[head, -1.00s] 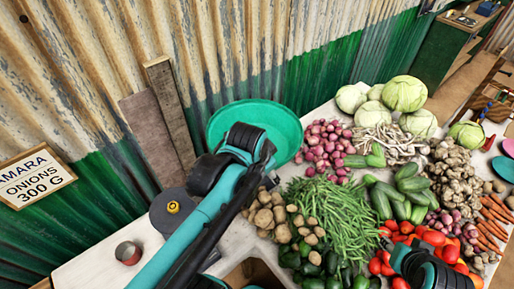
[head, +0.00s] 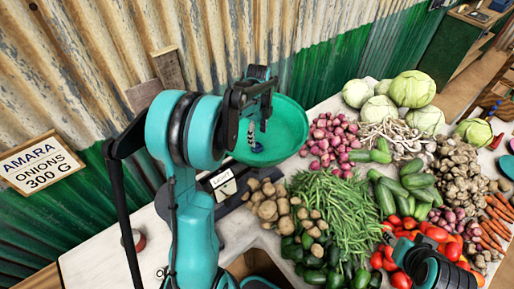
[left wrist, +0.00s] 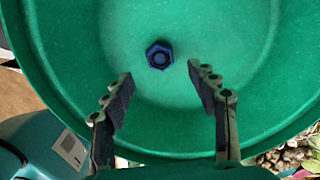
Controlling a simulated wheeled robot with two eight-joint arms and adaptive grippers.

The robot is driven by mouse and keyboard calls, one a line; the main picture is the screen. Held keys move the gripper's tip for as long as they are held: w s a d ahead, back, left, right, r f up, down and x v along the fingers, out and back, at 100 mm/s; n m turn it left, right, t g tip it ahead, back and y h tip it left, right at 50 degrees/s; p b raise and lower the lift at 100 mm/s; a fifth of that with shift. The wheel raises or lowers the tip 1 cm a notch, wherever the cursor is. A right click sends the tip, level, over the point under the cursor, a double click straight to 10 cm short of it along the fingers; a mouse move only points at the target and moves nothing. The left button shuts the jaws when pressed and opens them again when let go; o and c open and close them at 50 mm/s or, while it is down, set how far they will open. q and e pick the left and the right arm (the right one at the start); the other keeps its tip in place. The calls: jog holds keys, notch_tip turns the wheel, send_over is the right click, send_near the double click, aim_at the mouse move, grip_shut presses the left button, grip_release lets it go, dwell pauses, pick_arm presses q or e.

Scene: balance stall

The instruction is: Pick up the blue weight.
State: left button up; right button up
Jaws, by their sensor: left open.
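The blue weight (left wrist: 159,55) is a small dark blue hexagonal piece lying in the green pan (left wrist: 258,100) in the left wrist view. In the head view, the weight (head: 256,147) shows small below my left fingers, in the same pan (head: 290,130). My left gripper (head: 259,128) is over the pan, open and empty. In the left wrist view, its fingers (left wrist: 160,74) are spread to either side, with the weight just beyond the gap between the tips.
A scale with a white label (head: 223,182) stands beneath the pan. Potatoes (head: 270,203), onions (head: 330,142) and green beans (head: 335,205) crowd its right side. A corrugated wall (head: 230,45) stands behind. A price sign (head: 40,163) hangs at left.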

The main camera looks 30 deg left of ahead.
aim_at(257, 145)
pick_arm(q)
notch_tip(257, 145, down, 6)
jog(key=shift+a+r+b, duration=0.1)
jog(key=shift+a+b, duration=0.05)
jog(key=shift+b, duration=0.25)
